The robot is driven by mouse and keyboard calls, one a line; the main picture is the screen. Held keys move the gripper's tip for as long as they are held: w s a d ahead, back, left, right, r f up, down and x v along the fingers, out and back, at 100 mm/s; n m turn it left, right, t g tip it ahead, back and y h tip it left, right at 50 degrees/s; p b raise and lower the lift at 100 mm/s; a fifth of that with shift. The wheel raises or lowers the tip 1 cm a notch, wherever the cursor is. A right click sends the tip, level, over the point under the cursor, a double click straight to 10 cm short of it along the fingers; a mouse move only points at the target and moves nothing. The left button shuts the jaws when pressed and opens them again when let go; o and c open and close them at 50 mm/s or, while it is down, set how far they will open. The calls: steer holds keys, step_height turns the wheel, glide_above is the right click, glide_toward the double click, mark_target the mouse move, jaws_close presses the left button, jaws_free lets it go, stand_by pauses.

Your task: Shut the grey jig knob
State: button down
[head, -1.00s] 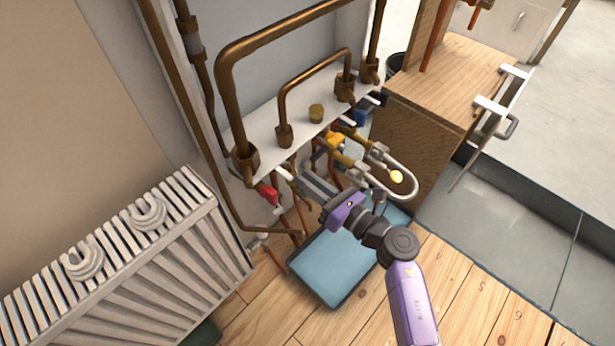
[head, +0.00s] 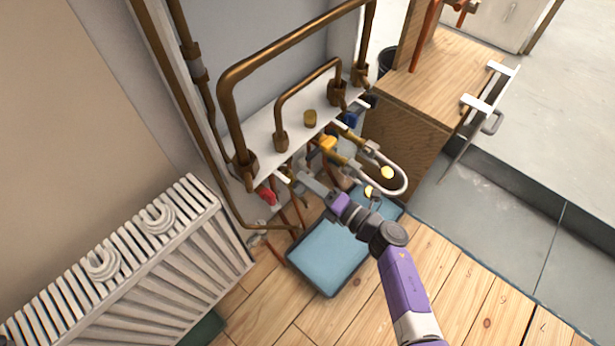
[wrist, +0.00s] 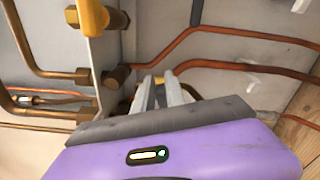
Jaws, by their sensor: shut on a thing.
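My gripper (head: 299,178) reaches up to the underside of the white jig plate (head: 262,149), between the red knob (head: 266,196) and the yellow knob (head: 327,143). In the wrist view the two pale fingers (wrist: 160,91) are close together beside a brass fitting (wrist: 116,76). They are shut on the grey jig knob, which is mostly hidden by the fingers. I cannot tell how far the knob is turned. The yellow knob also shows in the wrist view (wrist: 93,15).
A blue tray (head: 322,262) lies on the floor below. A white radiator (head: 130,260) stands at the left and a wooden cabinet (head: 405,128) at the right. Copper pipes (wrist: 240,33) run close to the fingers.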

steer(key=shift+s+a+f+m+p, duration=0.25)
steer(key=shift+f+m, duration=0.1)
steer(key=shift+m, duration=0.4)
steer(key=shift+s+a+f+m+p, duration=0.15)
steer(key=shift+f+m+p, duration=0.15)
steer(key=shift+m, duration=0.45)
steer(key=c, duration=1.4)
jaws_free()
steer(key=shift+w+d+r, duration=0.1)
steer(key=shift+r, duration=0.05)
steer(key=shift+d+m, duration=0.2)
steer(key=shift+m, duration=0.1)
steer(key=shift+d+r, duration=0.1)
steer(key=shift+d, duration=0.2)
steer(key=shift+p+v, duration=1.2)
steer(key=shift+v, duration=2.35)
